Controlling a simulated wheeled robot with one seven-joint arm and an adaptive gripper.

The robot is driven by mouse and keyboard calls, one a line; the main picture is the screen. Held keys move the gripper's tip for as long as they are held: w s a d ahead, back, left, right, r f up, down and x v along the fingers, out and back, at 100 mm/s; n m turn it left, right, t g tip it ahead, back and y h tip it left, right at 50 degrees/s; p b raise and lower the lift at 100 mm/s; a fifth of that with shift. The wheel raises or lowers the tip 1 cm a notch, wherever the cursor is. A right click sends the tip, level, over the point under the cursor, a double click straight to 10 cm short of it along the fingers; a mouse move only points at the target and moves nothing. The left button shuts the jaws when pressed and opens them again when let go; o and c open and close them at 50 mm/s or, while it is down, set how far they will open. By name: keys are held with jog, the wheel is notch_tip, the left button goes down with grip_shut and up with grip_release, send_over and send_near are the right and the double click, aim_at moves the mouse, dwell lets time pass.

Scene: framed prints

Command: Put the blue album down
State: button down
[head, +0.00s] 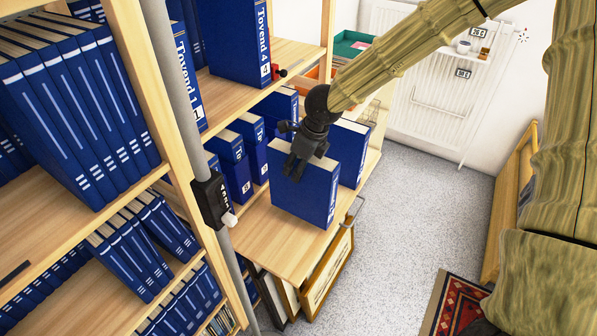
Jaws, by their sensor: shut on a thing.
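The blue album (304,190) is a thick blue volume with pale page edges and white print on its spine. It stands upright at the front of a wooden shelf board (255,232). My gripper (294,165) comes from the upper right and is shut on the album's upper edge. The album's lower edge appears at the board, but I cannot tell whether it touches.
Another blue volume (349,150) stands just behind on the same board, and several more (232,160) stand to the left. A grey pole (186,90) rises in front of the shelves. Framed prints (328,275) lean below the board. The grey floor (400,220) is open to the right.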

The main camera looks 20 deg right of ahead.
jog(key=shift+f, duration=1.5)
jog(key=c, duration=0.8)
grip_release()
jog(key=v, duration=1.2)
